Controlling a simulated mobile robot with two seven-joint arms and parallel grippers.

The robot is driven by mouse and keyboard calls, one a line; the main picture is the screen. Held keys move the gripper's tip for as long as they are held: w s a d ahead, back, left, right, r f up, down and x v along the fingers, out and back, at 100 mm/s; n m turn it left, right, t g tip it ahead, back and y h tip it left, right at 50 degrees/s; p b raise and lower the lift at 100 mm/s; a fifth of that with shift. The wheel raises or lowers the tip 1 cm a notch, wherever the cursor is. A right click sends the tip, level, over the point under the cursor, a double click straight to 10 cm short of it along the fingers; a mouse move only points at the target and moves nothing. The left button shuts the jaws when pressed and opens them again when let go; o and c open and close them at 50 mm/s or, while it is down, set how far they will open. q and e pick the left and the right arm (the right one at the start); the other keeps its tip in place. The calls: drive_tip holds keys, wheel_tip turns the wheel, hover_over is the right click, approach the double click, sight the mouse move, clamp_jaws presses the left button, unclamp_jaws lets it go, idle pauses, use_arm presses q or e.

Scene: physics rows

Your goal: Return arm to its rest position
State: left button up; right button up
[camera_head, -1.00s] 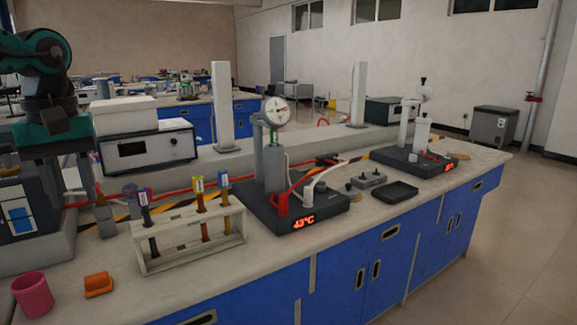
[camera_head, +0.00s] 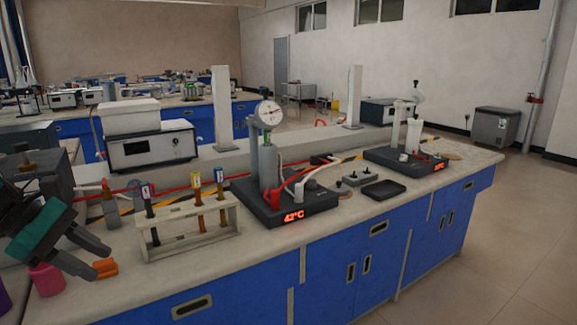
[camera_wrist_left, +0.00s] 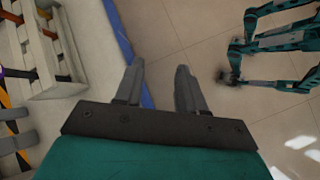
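My left gripper (camera_head: 98,260) is at the lower left of the head view, over the near left part of the bench, tilted with its fingers pointing right and down. In the left wrist view my left gripper (camera_wrist_left: 160,67) has its two grey fingers apart with nothing between them. Beyond them show the bench edge and the floor tiles.
A pink cup (camera_head: 46,280) and an orange piece (camera_head: 105,268) are close to the left gripper. A rack (camera_head: 190,236) with several tubes stands to its right, beside a hotplate (camera_head: 290,213). Floor (camera_head: 480,260) is clear right of the blue bench.

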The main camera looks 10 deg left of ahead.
use_arm(q)
drive_tip(key=s+d+f+n+t+y+p, duration=0.15)
drive_tip(key=f+n+t, duration=0.5)
drive_tip(key=n, duration=0.75)
drive_tip(key=s+d+f+n+t+p, duration=0.1)
drive_tip(key=s+d+f+n+t, duration=0.2)
drive_tip(key=f+n, duration=0.9)
drive_tip(key=s+d+f+n+g+y+p, duration=0.1)
drive_tip(key=s+d+f+n+y, duration=0.1)
drive_tip(key=d+n, duration=0.6)
drive_tip(key=s+d+f+n+g+y+p, duration=0.1)
drive_tip(key=s+d+f+n, duration=0.4)
drive_tip(key=d+n, duration=0.4)
drive_tip(key=s+n, duration=0.1)
drive_tip(key=n, duration=0.6)
drive_tip(key=shift+s+d+y, duration=0.2)
drive_tip(key=shift+d+y, duration=0.1)
drive_tip(key=shift+y, duration=0.05)
use_arm(e)
drive_tip(key=d+r, duration=0.1)
drive_tip(key=s+r, duration=0.1)
drive_tip(key=shift+d+r+h, duration=0.35)
drive_tip(key=shift+d+h, duration=0.05)
